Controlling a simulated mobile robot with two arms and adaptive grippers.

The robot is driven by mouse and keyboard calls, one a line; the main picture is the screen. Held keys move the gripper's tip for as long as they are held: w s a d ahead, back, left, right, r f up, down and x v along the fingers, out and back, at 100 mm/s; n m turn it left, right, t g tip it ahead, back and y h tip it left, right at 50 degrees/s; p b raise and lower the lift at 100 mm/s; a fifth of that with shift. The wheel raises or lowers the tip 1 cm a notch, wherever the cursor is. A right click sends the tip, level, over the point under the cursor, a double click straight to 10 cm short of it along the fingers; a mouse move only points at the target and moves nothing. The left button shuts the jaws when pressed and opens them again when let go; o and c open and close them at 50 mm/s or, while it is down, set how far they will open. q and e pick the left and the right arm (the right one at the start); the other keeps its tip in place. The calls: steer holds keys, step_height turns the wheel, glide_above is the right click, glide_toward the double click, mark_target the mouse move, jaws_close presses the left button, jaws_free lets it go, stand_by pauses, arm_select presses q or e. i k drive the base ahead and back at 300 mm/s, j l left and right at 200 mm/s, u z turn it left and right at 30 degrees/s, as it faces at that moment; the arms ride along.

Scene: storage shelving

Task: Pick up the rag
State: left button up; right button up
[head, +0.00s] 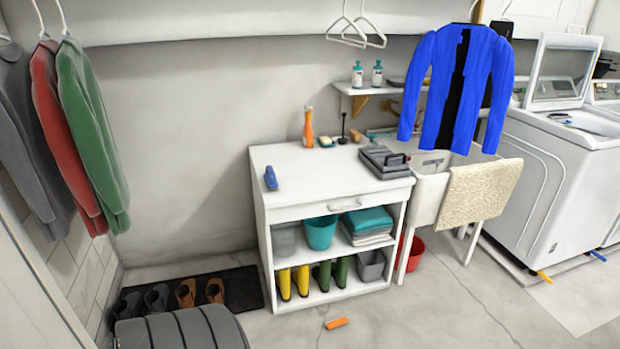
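A beige, rough-textured cloth (478,192), which looks like the rag, hangs over the front edge of the white utility sink (428,190). Its lower part hangs free in front of the sink's leg. A teal folded cloth (368,219) lies on top of a stack of folded cloths on the cabinet's middle shelf; I cannot tell if it is a rag too. Neither of my grippers is in view.
A white cabinet (300,164) with open shelves stands left of the sink. A blue jacket (458,85) hangs above the sink. A washing machine (545,185) stands at right. An orange object (336,323) lies on the otherwise mostly clear floor in front.

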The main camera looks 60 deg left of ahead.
mark_target(342, 320)
steer(key=i+l+u, duration=0.15)
steer(key=i, duration=0.2)
steer(key=i+l+u, duration=0.15)
steer(key=i, duration=0.25)
steer(key=u, duration=1.7)
steer(key=i+l, duration=0.1)
steer(key=i+u, duration=0.05)
steer(key=i, duration=0.05)
